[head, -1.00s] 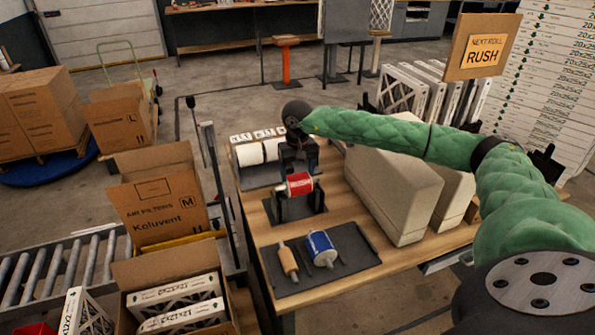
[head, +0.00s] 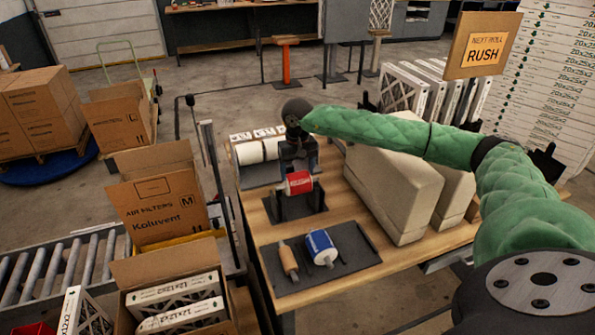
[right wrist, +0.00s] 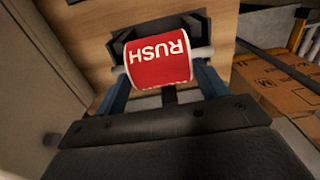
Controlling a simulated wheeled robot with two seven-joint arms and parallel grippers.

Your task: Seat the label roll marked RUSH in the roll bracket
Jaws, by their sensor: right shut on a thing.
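The red label roll marked RUSH (head: 298,183) is between the fingers of my right gripper (head: 298,168), at the black roll bracket (head: 302,208) on the wooden bench. In the right wrist view the red roll (right wrist: 158,64) has its white RUSH lettering upside down and pale spindle ends sticking out both sides. The blue fingers of the right gripper (right wrist: 163,82) are shut on it. The dark bracket (right wrist: 200,28) shows just behind the roll. Whether the spindle rests in the bracket is hard to tell. My left gripper is not in view.
A dark mat (head: 350,248) holds a blue roll (head: 321,247) and a tan-ended roller (head: 288,262). White rolls (head: 252,153) stand behind the bracket. Large beige blocks (head: 395,190) stand to its right. A sign reading NEXT ROLL RUSH (head: 484,48) stands at the back right.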

